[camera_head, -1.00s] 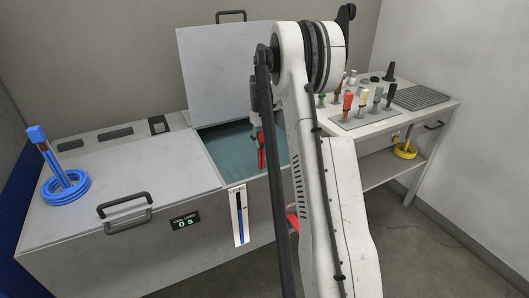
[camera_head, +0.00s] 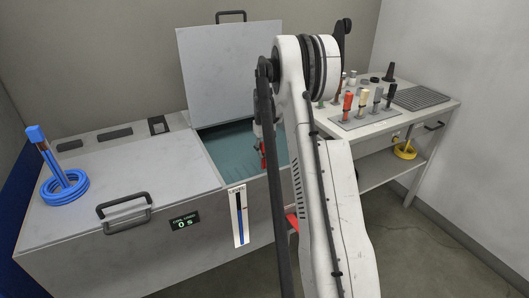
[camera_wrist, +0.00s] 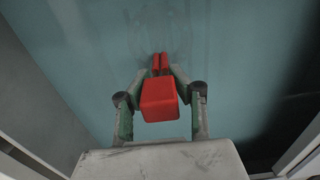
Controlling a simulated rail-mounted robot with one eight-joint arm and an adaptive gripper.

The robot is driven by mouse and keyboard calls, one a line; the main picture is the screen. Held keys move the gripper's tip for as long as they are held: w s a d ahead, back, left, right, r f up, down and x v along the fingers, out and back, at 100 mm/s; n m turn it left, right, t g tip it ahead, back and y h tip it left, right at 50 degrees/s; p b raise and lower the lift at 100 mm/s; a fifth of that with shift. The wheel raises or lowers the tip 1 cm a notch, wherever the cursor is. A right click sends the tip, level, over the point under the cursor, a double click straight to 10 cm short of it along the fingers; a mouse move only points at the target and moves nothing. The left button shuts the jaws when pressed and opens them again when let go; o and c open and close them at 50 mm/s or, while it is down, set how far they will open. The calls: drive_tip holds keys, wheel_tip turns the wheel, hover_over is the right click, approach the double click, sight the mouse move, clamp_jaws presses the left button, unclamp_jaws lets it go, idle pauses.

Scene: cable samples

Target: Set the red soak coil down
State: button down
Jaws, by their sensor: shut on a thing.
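The red soak coil's red block-shaped top (camera_wrist: 159,100) sits between the fingers of my gripper (camera_wrist: 160,92) in the wrist view. Two short red strands stand out beyond the block, toward the blue-green liquid. My gripper is shut on this red top. In the head view the red part (camera_head: 263,157) hangs upright in the open right bay of the tank (camera_head: 205,150), partly behind my arm.
The bay's lid (camera_head: 228,80) stands raised behind it. A blue coil (camera_head: 65,189) rests on the closed left lid (camera_head: 125,180). A side table (camera_head: 410,115) at right holds several coloured handles, with a yellow coil (camera_head: 405,152) on its lower shelf. A red item (camera_head: 293,222) is partly hidden by my arm.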

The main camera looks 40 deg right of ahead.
drive_tip(key=c, duration=1.5)
unclamp_jaws()
drive_tip(key=shift+c, duration=0.2)
drive_tip(key=shift+r, duration=0.1)
wheel_tip(320, 180, up, 12)
drive_tip(key=shift+f+p, duration=0.25)
drive_tip(key=shift+p, duration=0.3)
drive_tip(key=shift+a+r, duration=0.25)
drive_tip(key=shift+r, duration=0.3)
drive_tip(key=s+a+r+t, duration=0.1)
drive_tip(key=s+a+r, duration=0.2)
drive_tip(key=a+r, duration=0.35)
drive_tip(key=s+a+r+n+t+h, duration=0.1)
drive_tip(key=s+a+r, duration=0.2)
drive_tip(key=a, duration=0.7)
drive_tip(key=s+a+r+t, duration=0.1)
drive_tip(key=s+a+r, duration=0.35)
drive_tip(key=a, duration=0.35)
drive_tip(key=s+a+f+n+t, duration=0.1)
drive_tip(key=s+a+f+t, duration=0.1)
drive_tip(key=s+a, duration=0.7)
drive_tip(key=s+a+f+n+t+y, duration=0.1)
drive_tip(key=s+a+f+t, duration=0.1)
drive_tip(key=s+a, duration=0.7)
drive_tip(key=shift+s+a, duration=0.15)
drive_tip(key=shift+s, duration=0.95)
